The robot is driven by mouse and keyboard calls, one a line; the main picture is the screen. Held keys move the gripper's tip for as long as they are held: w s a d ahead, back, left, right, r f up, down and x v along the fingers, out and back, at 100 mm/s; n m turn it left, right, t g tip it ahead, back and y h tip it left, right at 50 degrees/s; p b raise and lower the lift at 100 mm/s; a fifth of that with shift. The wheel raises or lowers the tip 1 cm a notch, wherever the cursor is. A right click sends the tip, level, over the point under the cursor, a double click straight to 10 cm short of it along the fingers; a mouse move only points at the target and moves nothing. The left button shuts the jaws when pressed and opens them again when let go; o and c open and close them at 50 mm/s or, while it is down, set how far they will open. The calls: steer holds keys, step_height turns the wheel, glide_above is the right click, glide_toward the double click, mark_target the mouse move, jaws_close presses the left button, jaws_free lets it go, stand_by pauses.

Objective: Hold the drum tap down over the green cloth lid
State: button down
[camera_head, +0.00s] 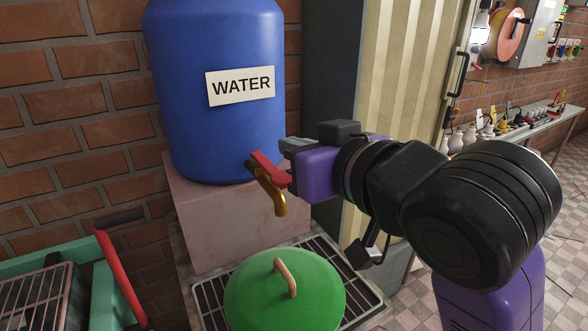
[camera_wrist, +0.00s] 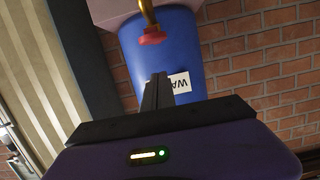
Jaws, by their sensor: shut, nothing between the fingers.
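The drum tap has a red lever (camera_head: 268,170) and a brass spout (camera_head: 277,202) on the front of the blue water drum (camera_head: 222,125). The spout points down over the round green lid (camera_head: 248,293), which has a tan handle and lies below. My gripper (camera_head: 290,146) is shut and empty, reaching in from the right beside the red lever. In the wrist view my dark fingers (camera_wrist: 158,88) are together and point at the drum. The red tap part (camera_wrist: 152,37) shows beyond their tips, with a gap in that picture. Contact with the lever cannot be told.
The drum stands on a pinkish block (camera_head: 235,225). A dark grate (camera_head: 345,280) lies around the lid. At lower left is a green-edged unit (camera_head: 65,257) with a rack and a red bar (camera_head: 120,270). A cream corrugated panel (camera_head: 400,75) stands behind my arm.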

steer(key=shift+w+a+f+b, duration=0.15)
steer(key=shift+f+b, duration=0.15)
steer(key=shift+f, duration=1.7)
steer(key=b, duration=0.1)
steer(key=f+b, duration=0.1)
steer(key=f+t+b, duration=0.1)
steer(key=shift+s+f+y+b, duration=0.2)
steer(key=shift+s+y+b, duration=0.05)
steer(key=shift+y+b, duration=0.15)
